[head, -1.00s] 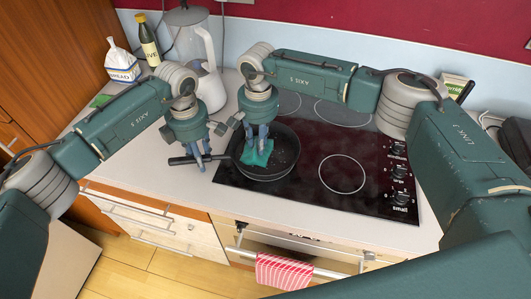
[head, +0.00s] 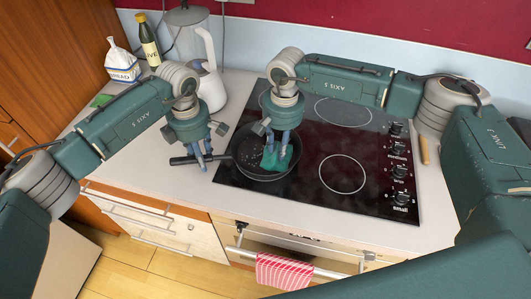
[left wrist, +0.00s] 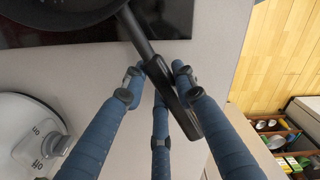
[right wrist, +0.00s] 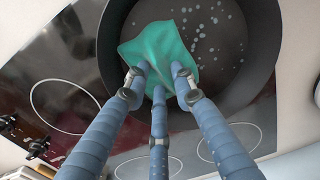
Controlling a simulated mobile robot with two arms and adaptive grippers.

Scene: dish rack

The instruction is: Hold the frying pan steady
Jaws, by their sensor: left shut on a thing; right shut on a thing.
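The black frying pan (head: 249,148) sits on the left part of the hob, its handle pointing left over the counter. My left gripper (head: 201,164) is shut on the pan handle (head: 180,161); the left wrist view shows its blue fingers around the handle (left wrist: 171,92). My right gripper (head: 274,151) is shut on a green cloth (head: 281,161) inside the pan. In the right wrist view, the cloth (right wrist: 158,48) lies bunched under the fingertips, over part of the pan floor. Pale spots (right wrist: 203,22) show on the pan floor beside it.
The black hob (head: 345,150) has bare rings and knobs on its right. A white jug-like appliance (head: 207,75), a bottle (head: 148,42) and a bread bag (head: 122,62) stand at the back left. A red striped towel (head: 283,271) hangs on the oven rail.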

